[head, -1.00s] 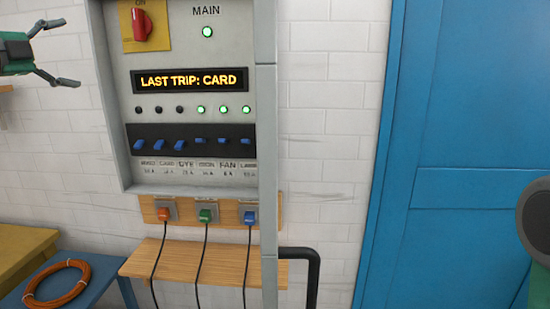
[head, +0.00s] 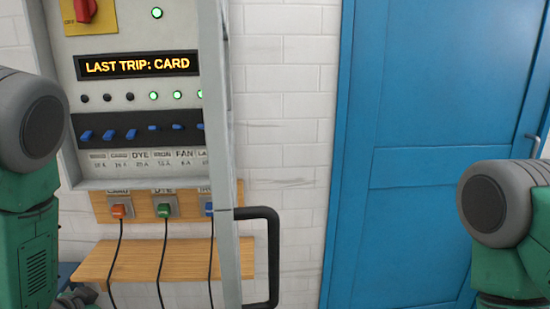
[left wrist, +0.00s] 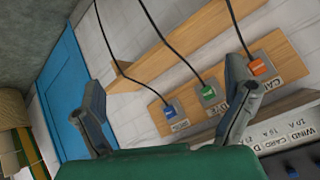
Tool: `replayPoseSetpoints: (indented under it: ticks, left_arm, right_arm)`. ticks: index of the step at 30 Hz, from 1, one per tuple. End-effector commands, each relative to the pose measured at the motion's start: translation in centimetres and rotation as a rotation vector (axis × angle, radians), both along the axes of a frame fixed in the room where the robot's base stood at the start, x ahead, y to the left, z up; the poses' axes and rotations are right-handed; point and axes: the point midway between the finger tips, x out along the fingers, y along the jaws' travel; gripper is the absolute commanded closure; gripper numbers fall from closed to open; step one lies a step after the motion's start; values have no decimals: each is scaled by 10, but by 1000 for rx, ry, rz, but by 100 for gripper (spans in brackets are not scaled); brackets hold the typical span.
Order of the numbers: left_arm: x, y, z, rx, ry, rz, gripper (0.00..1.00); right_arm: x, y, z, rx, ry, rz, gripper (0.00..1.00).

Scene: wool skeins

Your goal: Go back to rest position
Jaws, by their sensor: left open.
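My left gripper (left wrist: 163,78) is open and empty in the left wrist view, its two fingers spread apart. In the head view it is low at the left edge, mostly cut off below my left arm. My right arm shows at the right of the head view, but its gripper is out of view. The grey breaker panel (head: 135,30) is on the wall, with a display (head: 137,66) reading "LAST TRIP: CARD". Its left three lamps are dark; the visible lamps to their right are green. The left three blue switches (head: 108,135) sit lower than the right ones.
Orange (head: 118,211), green (head: 163,210) and blue (head: 208,208) plugs sit in sockets below the panel, their black cables hanging past a wooden shelf (head: 165,260). The panel's open door edge (head: 228,200) juts out. A blue door (head: 420,100) stands at the right.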

Motion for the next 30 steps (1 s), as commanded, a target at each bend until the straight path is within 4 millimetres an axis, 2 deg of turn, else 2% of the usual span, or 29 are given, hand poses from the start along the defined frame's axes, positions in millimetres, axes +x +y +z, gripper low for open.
replayPoseSetpoints:
  ticks: [1,3,5,6,9,12,15,18,20,30]
  left_arm:
    - [-27,-13,-32,-32,77,35,5]
    - [-65,-30,-65,-69,181,87,5]
    - [-101,-46,-91,-96,274,129,5]
    - [-125,-57,-106,-111,335,157,5]
    - [-185,-80,-134,-143,482,224,5]
    - [-235,-99,-149,-160,605,276,5]
    - [-270,-111,-155,-169,690,311,5]
    - [-289,-117,-157,-173,736,330,5]
    - [-293,-119,-158,-174,748,335,5]
    - [-293,-118,-158,-174,748,335,5]
  right_arm:
    - [0,0,-5,0,0,0,60]
    - [0,0,-9,0,0,0,60]
    - [0,0,-12,0,0,0,60]
    - [0,0,-14,0,0,0,60]
    - [0,0,-19,0,0,1,60]
    - [0,0,-23,0,0,1,60]
    - [0,0,-25,0,0,1,60]
    - [0,0,-26,0,0,0,60]
    - [0,0,-26,0,0,0,60]
    - [0,0,-25,0,0,0,60]
